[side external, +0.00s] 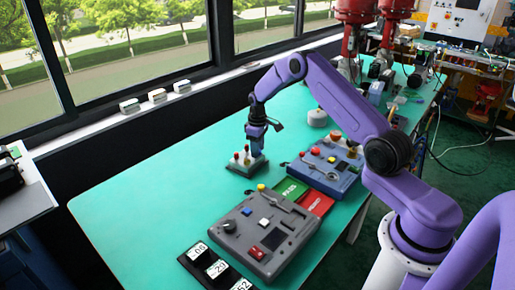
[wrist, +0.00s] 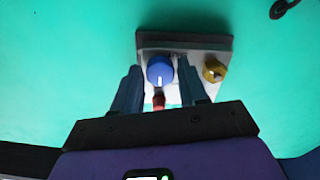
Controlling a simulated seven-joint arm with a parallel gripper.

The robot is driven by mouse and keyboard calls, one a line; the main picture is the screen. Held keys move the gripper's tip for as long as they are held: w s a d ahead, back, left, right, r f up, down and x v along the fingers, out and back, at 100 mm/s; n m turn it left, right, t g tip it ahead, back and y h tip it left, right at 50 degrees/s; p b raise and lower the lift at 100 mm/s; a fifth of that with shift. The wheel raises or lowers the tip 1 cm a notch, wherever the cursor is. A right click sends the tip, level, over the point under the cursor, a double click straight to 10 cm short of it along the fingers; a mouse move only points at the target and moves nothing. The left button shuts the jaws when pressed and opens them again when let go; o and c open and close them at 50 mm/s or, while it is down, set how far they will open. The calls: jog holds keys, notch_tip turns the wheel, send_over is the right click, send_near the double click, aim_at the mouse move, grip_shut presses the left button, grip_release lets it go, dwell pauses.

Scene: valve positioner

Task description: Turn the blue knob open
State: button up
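The blue knob (wrist: 160,69) is on a small grey valve block (wrist: 190,40) in the wrist view, with a white mark pointing toward the bottom of the picture. My gripper (wrist: 160,80) is open, with one dark finger on each side of the blue knob and a small gap visible on both sides. In the side view my gripper (side external: 257,137) points down just above the small block (side external: 245,168). The blue knob cannot be made out there.
A yellow knob (wrist: 214,70) sits right of the blue one, and a red part (wrist: 158,99) is below it, between the fingers. A blue control box (side external: 325,170), a grey control box (side external: 262,232) and a green PASS pad (side external: 290,188) lie nearby. The table's left part is clear.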

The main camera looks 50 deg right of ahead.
jog(key=shift+r, duration=0.1)
notch_tip(320, 180, up, 17)
dwell(0.8)
jog(key=shift+r, duration=0.1)
